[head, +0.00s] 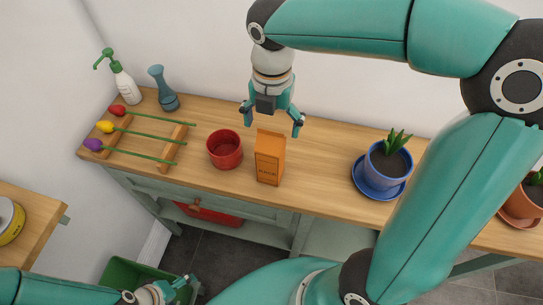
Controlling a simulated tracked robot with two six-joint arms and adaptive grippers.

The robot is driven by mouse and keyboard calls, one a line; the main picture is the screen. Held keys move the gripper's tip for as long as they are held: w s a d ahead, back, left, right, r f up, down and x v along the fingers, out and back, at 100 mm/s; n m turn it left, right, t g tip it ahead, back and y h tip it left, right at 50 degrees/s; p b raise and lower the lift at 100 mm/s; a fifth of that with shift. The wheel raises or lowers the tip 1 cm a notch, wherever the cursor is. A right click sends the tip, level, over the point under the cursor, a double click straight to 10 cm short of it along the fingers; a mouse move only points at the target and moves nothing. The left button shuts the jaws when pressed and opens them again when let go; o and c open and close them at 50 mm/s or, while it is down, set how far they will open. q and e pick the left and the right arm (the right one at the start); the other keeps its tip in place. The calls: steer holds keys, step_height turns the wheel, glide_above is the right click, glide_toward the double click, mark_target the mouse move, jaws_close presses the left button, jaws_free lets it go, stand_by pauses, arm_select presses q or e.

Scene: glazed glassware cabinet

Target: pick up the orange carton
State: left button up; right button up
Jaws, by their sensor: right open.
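The orange carton (269,160) stands upright on the wooden top of the cabinet, right of a red pot. My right gripper (272,120) is open and points down, just above and behind the carton, with its fingers spread to either side of the carton's top. I cannot tell whether it touches the carton. My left gripper (190,283) is low at the bottom left, partly seen, near the green bin; its jaw state is unclear.
The red pot (225,149) stands close beside the carton.

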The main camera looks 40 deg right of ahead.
mark_target(270, 135)
steer(key=f, duration=0.5)
steer(key=shift+s+a+p, duration=0.2)
steer(key=shift+a+p, duration=0.1)
steer(key=shift+a, duration=0.1)
jaws_close()
